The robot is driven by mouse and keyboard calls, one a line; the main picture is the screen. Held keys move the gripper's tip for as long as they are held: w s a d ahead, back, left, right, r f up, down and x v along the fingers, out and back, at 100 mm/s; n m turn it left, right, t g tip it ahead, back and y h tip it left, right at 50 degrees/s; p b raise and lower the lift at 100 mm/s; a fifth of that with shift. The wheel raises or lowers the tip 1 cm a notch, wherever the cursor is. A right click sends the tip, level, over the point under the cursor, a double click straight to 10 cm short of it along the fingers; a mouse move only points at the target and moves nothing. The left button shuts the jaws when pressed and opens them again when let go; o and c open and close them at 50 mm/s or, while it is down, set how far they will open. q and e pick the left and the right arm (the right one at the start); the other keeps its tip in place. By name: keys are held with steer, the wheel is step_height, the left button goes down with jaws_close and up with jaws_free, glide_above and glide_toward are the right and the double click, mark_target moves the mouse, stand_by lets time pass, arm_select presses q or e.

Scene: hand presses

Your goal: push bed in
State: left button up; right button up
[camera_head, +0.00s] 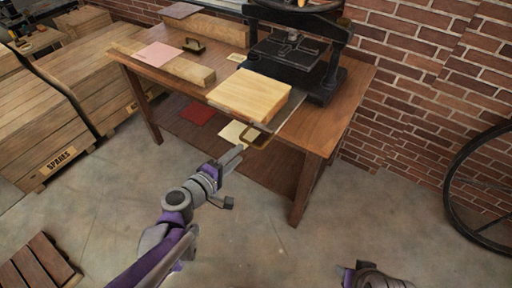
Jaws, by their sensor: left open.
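A black hand press (292,47) stands at the back right of the wooden table. Its flat bed (290,104) sticks out toward the front of the table, with a pale wooden block (249,95) lying on it. A brass-coloured loop handle (256,138) hangs at the bed's front end. My left gripper (236,156) is open and empty, just left of and below the handle in the picture. I cannot tell whether it touches the handle. Part of my right arm (370,277) shows at the bottom edge; its fingers are not clear.
The wooden table (325,131) has a lower shelf with a red sheet (199,113) and a pale sheet (232,131). Wooden crates (45,130) stand left, a dark wheel (480,190) right.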

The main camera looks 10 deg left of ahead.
arm_select(q)
steer(key=b+x, duration=0.1)
steer(key=x, duration=1)
steer(key=shift+b, duration=0.3)
steer(key=shift+c, duration=0.3)
jaws_close()
stand_by(0.6)
